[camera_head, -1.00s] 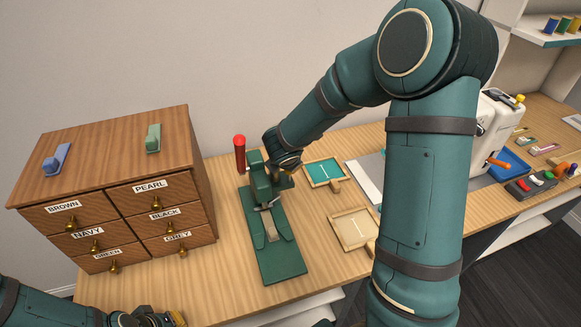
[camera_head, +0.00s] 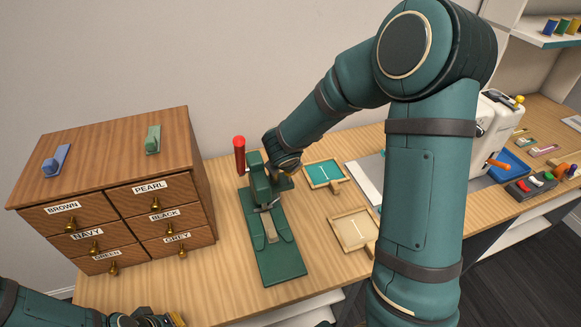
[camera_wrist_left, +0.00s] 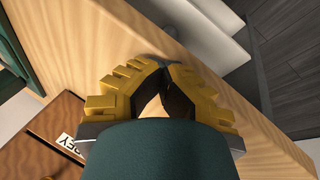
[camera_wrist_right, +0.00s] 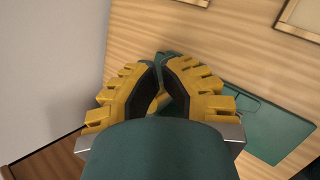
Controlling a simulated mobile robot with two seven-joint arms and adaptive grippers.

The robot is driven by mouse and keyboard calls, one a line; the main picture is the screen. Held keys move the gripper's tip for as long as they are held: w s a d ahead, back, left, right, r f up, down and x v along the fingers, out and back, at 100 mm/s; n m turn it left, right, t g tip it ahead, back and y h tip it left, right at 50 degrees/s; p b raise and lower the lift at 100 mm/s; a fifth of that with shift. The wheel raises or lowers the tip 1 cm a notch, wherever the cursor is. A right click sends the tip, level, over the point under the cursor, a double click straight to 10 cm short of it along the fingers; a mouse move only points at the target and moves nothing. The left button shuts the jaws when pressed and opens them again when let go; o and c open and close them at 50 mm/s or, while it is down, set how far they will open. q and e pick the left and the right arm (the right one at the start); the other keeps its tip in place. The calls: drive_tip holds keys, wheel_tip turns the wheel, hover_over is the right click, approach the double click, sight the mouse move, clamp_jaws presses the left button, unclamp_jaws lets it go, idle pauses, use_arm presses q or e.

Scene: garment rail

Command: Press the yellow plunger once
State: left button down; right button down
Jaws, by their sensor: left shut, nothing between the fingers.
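A small yellow knob (camera_head: 519,99), which may be the plunger, sits on top of the white machine (camera_head: 493,130) at the right. A green press (camera_head: 262,185) with a red-topped handle (camera_head: 239,155) stands on the bench. My right gripper (camera_head: 272,204) is at this press; its fingers are partly hidden there. In the right wrist view its fingertips (camera_wrist_right: 162,62) are close together above the green base (camera_wrist_right: 258,112). A small yellowish piece between them is unclear. My left gripper (camera_head: 178,319) is shut and empty at the bench's front edge; it also shows in the left wrist view (camera_wrist_left: 166,65).
A wooden cabinet (camera_head: 200,205) with labelled drawers stands at the left. Framed trays (camera_head: 325,172) lie right of the press. My right arm crosses in front of the bench, between the press and the white machine. Switches (camera_head: 530,183) lie farther right.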

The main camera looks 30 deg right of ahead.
use_arm(q)
drive_tip(key=shift+a+f+g+p, duration=0.1)
drive_tip(key=shift+g+p, duration=0.2)
drive_tip(key=shift+p, duration=0.7)
use_arm(e)
drive_tip(key=shift+w+d+r, duration=0.2)
drive_tip(key=shift+w+r, duration=0.45)
drive_tip(key=shift+w, duration=0.25)
